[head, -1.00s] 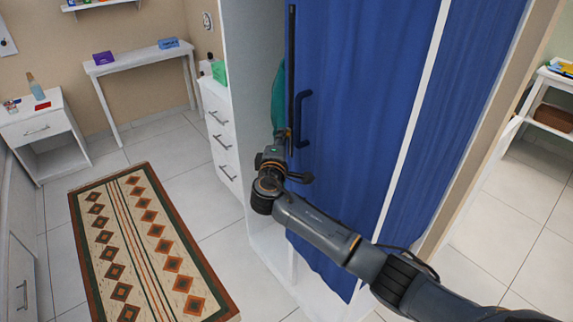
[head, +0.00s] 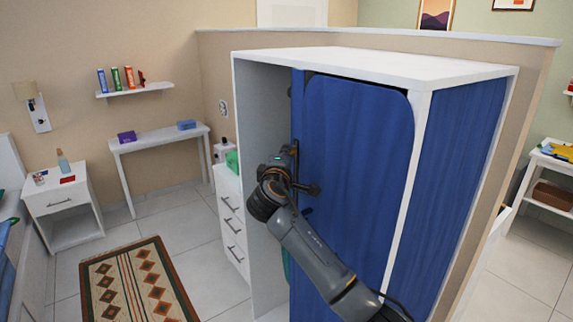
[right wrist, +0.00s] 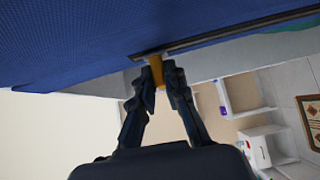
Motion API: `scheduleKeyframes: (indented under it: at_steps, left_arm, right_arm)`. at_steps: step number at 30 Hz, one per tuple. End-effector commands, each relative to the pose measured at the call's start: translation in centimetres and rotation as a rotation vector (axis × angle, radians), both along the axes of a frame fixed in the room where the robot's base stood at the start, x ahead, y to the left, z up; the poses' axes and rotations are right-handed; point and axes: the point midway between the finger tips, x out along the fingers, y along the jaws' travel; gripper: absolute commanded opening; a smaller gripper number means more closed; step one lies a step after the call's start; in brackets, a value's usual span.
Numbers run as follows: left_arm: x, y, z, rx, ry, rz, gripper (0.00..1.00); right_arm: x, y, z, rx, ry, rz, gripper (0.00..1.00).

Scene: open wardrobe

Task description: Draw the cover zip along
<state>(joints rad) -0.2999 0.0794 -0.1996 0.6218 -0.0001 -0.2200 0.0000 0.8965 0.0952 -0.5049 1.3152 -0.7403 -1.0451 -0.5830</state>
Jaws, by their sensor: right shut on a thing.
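The blue cover (head: 365,140) hangs across the front of the white wardrobe (head: 380,65). A dark zip track (right wrist: 235,30) runs along its edge in the right wrist view. My right gripper (head: 289,158) is at the cover's left edge, in the upper part of the wardrobe front. In the right wrist view the right gripper (right wrist: 162,84) is shut on the yellow zip pull (right wrist: 156,69), which hangs from a slider on the track. In the head view the pull is hidden by the gripper. My left gripper is out of view.
A white drawer unit (head: 230,220) stands left of the wardrobe. A side table (head: 165,140), a nightstand (head: 65,205) and a wall shelf (head: 135,90) are further back. A patterned rug (head: 138,285) lies on the open tiled floor at left.

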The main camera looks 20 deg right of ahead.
Motion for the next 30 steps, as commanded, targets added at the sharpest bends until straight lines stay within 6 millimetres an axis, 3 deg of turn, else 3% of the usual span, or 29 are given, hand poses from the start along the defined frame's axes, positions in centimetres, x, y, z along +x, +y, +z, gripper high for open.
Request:
scheduleKeyframes:
  at_steps: [4,17,18,21,30]
  left_arm:
    - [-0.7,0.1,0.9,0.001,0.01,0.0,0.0]
    - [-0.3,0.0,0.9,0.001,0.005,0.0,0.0]
    - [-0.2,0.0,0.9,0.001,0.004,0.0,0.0]
    - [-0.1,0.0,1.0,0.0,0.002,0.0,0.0]
    - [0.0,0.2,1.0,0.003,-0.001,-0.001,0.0]
  right_arm:
    - [0.0,0.0,1.4,0.0,0.0,-0.002,0.0]
    - [0.0,0.0,2.0,-0.003,-0.005,-0.001,0.0]
    - [0.0,0.0,2.1,-0.002,-0.007,-0.001,0.17]
    - [0.0,0.0,2.1,-0.002,-0.007,-0.001,0.36]
    - [-0.1,0.0,1.8,-0.001,-0.002,0.0,0.36]
